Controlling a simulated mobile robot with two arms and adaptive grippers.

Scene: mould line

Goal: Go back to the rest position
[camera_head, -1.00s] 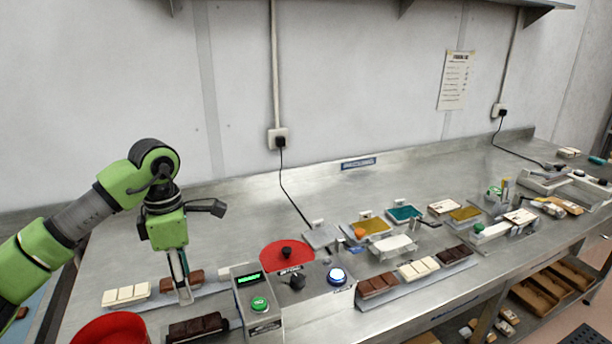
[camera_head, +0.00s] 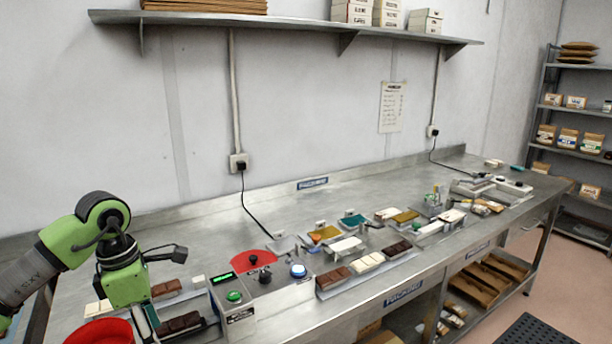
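My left gripper (camera_head: 147,318) hangs pointing down at the lower left, above the left end of the metal bench (camera_head: 345,206). A red bowl (camera_head: 105,333) is just left of it and dark chocolate bars (camera_head: 180,322) are just right of it. Its fingertips are small and partly cut by the bars and the frame edge, so I cannot tell whether they are apart. Nothing clearly shows held in it. My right gripper is not in view.
A control box with a green button (camera_head: 233,296) and a blue-lit button (camera_head: 298,270) stands right of the gripper. Chocolate bars (camera_head: 333,279) and coloured trays (camera_head: 325,234) line the bench. A wall shelf (camera_head: 290,22) runs above. A rack (camera_head: 575,108) stands at the far right.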

